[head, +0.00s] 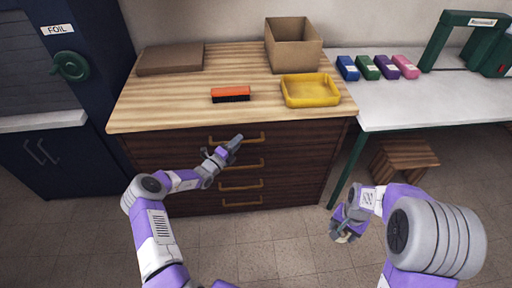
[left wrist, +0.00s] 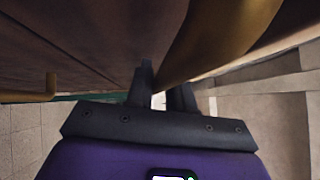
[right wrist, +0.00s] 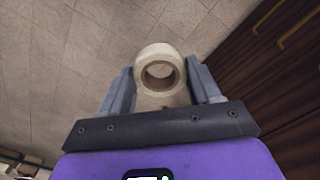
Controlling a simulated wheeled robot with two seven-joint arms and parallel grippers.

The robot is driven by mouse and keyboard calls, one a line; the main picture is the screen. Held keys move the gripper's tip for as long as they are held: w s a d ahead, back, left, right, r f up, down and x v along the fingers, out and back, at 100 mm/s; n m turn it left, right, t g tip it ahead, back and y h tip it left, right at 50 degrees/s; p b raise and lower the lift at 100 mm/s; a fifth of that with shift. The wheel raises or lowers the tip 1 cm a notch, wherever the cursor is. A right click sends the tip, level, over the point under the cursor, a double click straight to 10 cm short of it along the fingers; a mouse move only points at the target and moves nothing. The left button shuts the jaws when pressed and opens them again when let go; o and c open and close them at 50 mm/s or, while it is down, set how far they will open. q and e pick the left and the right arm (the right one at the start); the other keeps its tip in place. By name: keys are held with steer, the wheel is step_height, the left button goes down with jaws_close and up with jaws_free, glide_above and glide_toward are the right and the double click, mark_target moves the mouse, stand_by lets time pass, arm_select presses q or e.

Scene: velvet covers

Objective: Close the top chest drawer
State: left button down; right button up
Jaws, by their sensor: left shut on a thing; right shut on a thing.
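The wooden chest (head: 300,160) stands ahead with several stacked drawers, each with a brass bar handle. The top drawer's handle (head: 255,137) is at the upper front, and its front looks close to flush with the chest; any small gap is hard to see. My left gripper (head: 236,143) is at this handle, its fingers shut on the bar. In the left wrist view the brass bar (left wrist: 215,35) looms large beside the fingertips (left wrist: 162,90). My right gripper (head: 344,229) is low right of the chest, shut on a pale tape roll (right wrist: 160,72).
On the chest top are a flat brown box (head: 170,59), an open cardboard box (head: 293,45), an orange brush (head: 230,94) and a yellow tray (head: 311,90). A white table (head: 420,100) stands right, a wooden stool (head: 403,160) under it. Floor before the chest is clear.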

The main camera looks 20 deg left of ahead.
arm_select(q)
steer(key=shift+w+a+r, duration=0.1)
steer(key=shift+a+r, duration=0.1)
steer(key=shift+r, duration=0.05)
steer(key=c, duration=1.3)
jaws_free()
steer(key=shift+o, duration=1)
steer(key=shift+w+d+f, duration=0.1)
steer(key=shift+f, duration=0.1)
arm_select(e)
steer(key=shift+w, duration=0.1)
arm_select(q)
steer(key=p+v, duration=0.3)
steer(key=v, duration=0.9)
arm_select(e)
step_height(320, 180, up, 3)
steer(key=shift+f, duration=0.1)
